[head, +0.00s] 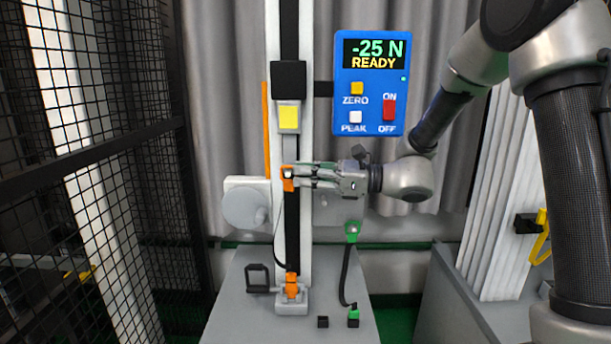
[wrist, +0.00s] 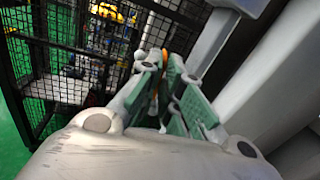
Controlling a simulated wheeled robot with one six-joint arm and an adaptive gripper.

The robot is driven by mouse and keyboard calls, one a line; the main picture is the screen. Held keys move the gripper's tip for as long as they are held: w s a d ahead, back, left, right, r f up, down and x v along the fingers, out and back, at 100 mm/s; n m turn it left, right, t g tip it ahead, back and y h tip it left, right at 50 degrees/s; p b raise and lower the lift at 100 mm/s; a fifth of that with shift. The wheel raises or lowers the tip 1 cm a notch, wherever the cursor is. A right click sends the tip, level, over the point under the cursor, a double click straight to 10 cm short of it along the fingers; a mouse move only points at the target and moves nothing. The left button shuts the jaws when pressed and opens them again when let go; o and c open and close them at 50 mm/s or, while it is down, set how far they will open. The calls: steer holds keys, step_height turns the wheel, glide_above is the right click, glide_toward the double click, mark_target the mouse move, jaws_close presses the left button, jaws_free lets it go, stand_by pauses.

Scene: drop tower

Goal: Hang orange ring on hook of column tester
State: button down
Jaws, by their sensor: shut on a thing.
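The column tester (head: 306,130) stands upright in the middle of the head view. Its dark carriage (head: 289,80) carries a yellow-faced block (head: 288,117), with a grey bar below. My gripper (head: 300,176) reaches in from the right and is shut on the orange ring (head: 288,179), in front of the column just under that bar. In the wrist view my gripper (wrist: 168,88) shows green finger pads with a sliver of orange between them. The hook is not clear at this size, and I cannot tell whether the ring touches it.
An orange fitting (head: 291,284) sits in the tester's base. A blue panel (head: 369,83) reads "-25 N READY". A green-ended cable (head: 347,270) and a black frame-shaped part (head: 257,279) are near the base. Mesh fencing (head: 80,120) stands left.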

stand_by(0.4)
steer(key=c, duration=1.5)
jaws_free()
steer(key=shift+d, duration=0.1)
